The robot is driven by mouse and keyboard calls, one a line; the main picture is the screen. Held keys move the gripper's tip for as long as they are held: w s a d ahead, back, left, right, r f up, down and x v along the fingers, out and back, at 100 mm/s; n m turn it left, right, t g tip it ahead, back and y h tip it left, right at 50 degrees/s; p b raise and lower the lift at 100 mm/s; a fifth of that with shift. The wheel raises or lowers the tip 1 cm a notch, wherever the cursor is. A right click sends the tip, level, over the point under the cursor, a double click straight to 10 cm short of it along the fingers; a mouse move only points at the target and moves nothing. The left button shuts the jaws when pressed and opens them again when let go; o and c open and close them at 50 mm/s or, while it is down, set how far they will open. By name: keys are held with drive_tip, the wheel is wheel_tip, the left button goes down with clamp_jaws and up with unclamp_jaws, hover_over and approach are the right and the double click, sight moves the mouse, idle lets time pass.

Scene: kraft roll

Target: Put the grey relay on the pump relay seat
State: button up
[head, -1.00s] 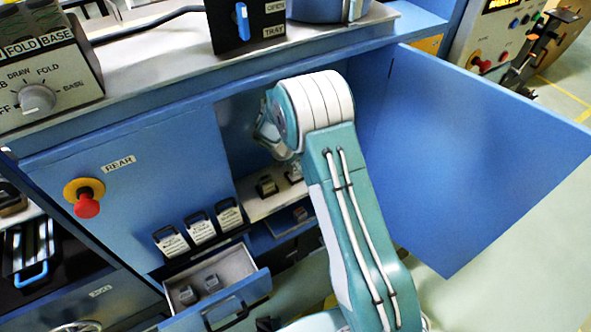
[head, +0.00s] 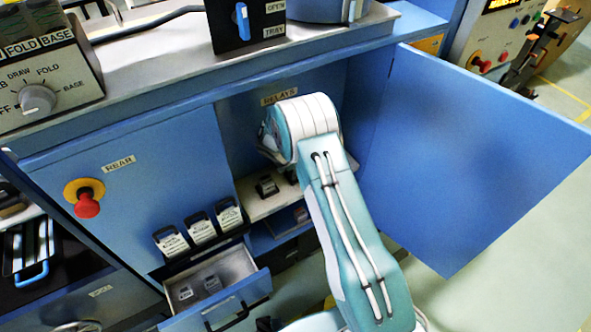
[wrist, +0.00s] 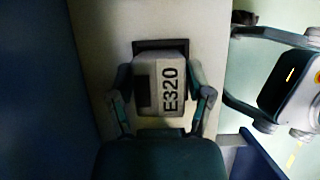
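A grey relay (wrist: 171,82) with a dark patch and the mark E320 shows in the wrist view. My gripper (wrist: 161,78) has a finger along each side of it, both seeming to touch it. A dark rectangular seat (wrist: 160,44) shows around its far edge, on a pale shelf; I cannot tell whether the relay is seated or just above it. In the head view, my arm hides the gripper and this relay. A dark relay or seat (head: 267,186) stands on the shelf (head: 256,209) left of my arm. No label naming the pump seat is readable.
The blue cabinet door (head: 480,150) stands open at the right. An open drawer (head: 222,265) below holds two small grey blocks. A red stop button (head: 87,206) sits on the panel.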

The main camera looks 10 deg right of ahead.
drive_tip(key=shift+r, duration=0.1)
idle(0.3)
drive_tip(key=v, duration=0.7)
drive_tip(key=shift+r, duration=0.25)
drive_tip(key=shift+s+a, duration=0.1)
drive_tip(key=shift+s, duration=0.05)
